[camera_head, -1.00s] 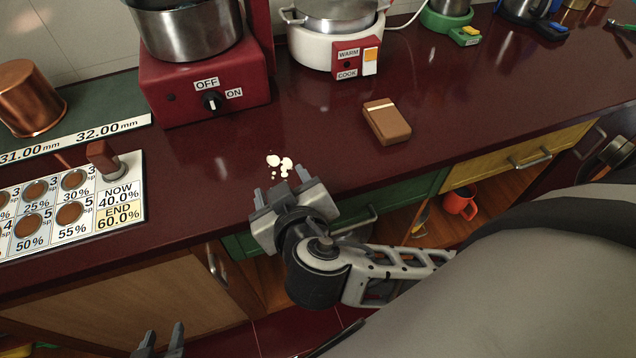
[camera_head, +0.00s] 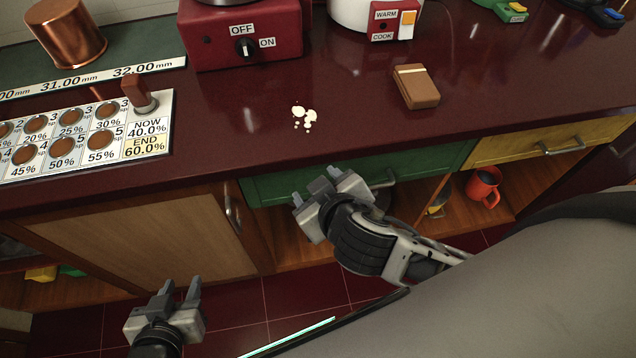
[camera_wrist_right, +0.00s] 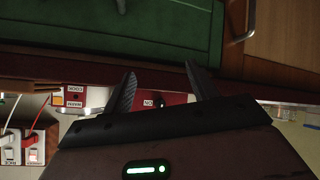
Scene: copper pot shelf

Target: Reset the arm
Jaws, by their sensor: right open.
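My left gripper (camera_head: 180,290) is at the lower left of the head view, pointing up in the picture. Its two fingers are apart with nothing between them, over the floor in front of the cabinets. My right gripper (camera_head: 315,185) is near the middle, its arm coming in from the right. It is open and empty, in front of the green drawer (camera_head: 420,163) and below the counter's front edge. In the right wrist view its two fingers (camera_wrist_right: 158,88) stand apart with nothing between them. That view also shows the green drawer front (camera_wrist_right: 150,25).
The dark red counter (camera_head: 230,125) holds a brown box (camera_head: 415,86), white spots (camera_head: 304,116), a red cooker (camera_head: 245,45), a copper pot (camera_head: 66,35) and a labelled board (camera_head: 140,165). An orange mug (camera_head: 484,187) sits on the open shelf below. The floor ahead is clear.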

